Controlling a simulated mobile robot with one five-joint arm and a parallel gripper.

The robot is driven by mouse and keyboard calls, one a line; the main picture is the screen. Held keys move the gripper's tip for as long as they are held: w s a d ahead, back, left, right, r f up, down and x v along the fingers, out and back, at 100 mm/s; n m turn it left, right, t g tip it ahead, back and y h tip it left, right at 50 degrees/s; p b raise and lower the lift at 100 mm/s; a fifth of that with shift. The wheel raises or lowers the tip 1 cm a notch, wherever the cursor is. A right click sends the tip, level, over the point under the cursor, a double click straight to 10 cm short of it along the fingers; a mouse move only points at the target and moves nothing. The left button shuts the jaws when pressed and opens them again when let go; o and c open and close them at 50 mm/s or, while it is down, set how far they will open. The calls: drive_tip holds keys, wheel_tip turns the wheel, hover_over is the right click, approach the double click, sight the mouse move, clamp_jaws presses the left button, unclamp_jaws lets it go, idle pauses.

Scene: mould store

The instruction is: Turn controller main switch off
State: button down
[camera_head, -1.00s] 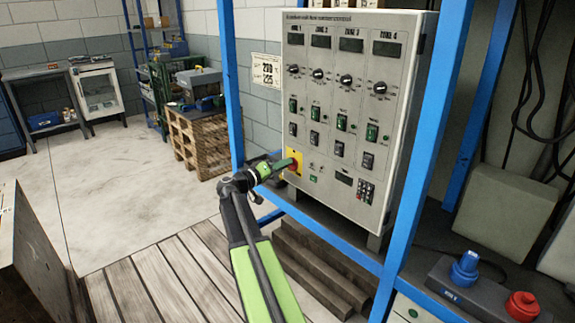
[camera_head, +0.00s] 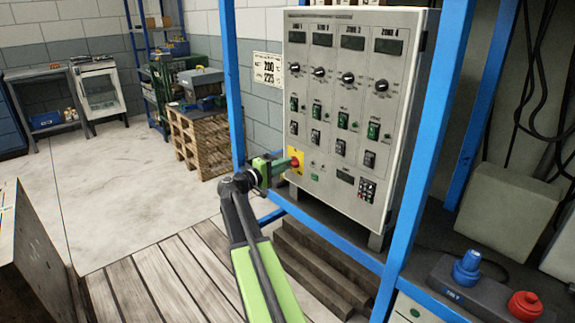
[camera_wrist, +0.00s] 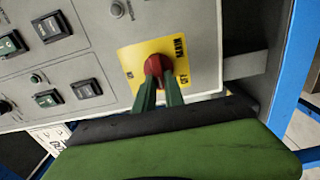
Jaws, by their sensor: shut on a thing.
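The controller main switch is a red knob (camera_head: 295,162) on a yellow plate (camera_head: 299,152), low on the left of the grey controller panel (camera_head: 330,190). In the wrist view the red knob (camera_wrist: 156,67) sits between my green fingertips on the yellow plate (camera_wrist: 190,55). My gripper (camera_head: 288,163) is shut on the knob, and it shows close up in the wrist view (camera_wrist: 159,82). The plate's lettering is tilted in that view. The fingers hide part of the knob and plate, so I cannot tell its exact setting.
Rows of displays, dials and rocker switches (camera_head: 340,147) cover the panel close above and right of the knob. A blue frame post (camera_head: 232,90) stands left of the panel and another (camera_head: 425,150) to its right. A pallet stack (camera_head: 200,140) stands behind left.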

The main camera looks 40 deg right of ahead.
drive_tip(key=shift+w+a, duration=0.1)
idle(0.4)
drive_tip(key=c, duration=1.4)
unclamp_jaws()
drive_tip(key=shift+c, duration=0.2)
drive_tip(key=w+a, duration=0.1)
drive_tip(key=a, duration=1.6)
drive_tip(key=shift+a, duration=0.2)
drive_tip(key=shift+w, duration=0.1)
